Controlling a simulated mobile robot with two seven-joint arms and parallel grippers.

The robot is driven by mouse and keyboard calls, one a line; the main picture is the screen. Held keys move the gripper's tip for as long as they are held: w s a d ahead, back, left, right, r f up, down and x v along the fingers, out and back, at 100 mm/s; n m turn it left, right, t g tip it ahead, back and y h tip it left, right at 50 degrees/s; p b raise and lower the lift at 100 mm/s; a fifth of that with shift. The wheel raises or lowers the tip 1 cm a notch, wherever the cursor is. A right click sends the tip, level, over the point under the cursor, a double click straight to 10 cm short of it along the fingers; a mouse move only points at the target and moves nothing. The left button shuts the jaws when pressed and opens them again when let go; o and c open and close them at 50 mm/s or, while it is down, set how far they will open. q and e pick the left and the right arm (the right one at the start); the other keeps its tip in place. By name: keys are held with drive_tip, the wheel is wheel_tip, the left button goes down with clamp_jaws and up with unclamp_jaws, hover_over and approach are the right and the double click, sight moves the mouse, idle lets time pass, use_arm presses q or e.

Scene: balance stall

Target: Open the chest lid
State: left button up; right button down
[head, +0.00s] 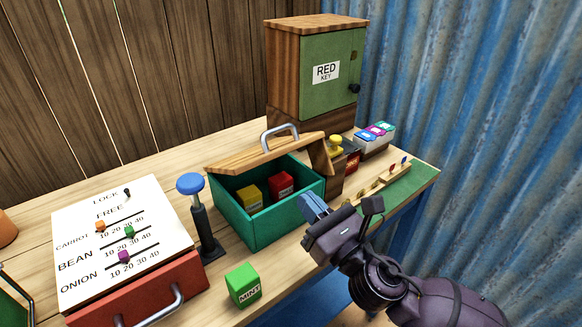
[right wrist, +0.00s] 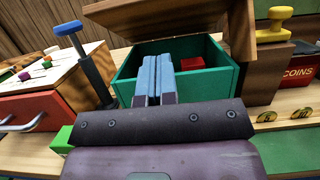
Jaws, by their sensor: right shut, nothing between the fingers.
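The green chest (head: 262,225) stands in the middle of the table. Its wooden lid (head: 235,161), with a metal handle (head: 280,135) on top, is raised at a tilt above the box, so the inside shows. A yellow block (head: 249,197) and a red block (head: 281,185) are inside. My right gripper (head: 314,207) is shut and empty, just in front of the chest's right front side. In the right wrist view its blue fingers (right wrist: 155,78) point at the chest's front wall (right wrist: 205,84), with the lid (right wrist: 155,12) above. My left gripper is not in view.
A green MINT block (head: 243,286) stands in front of the chest. A blue-topped post (head: 190,184) and the slider board (head: 150,224) are to the left. A green-doored RED KEY cabinet (head: 335,85) stands behind, and a COINS box (right wrist: 299,72) is to the right.

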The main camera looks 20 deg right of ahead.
sight(265, 162)
drive_tip(key=w+a+r, duration=0.2)
drive_tip(key=w+r, duration=0.2)
drive_tip(key=w, duration=0.1)
drive_tip(key=shift+r+p, duration=0.2)
drive_tip(key=shift+p, duration=0.25)
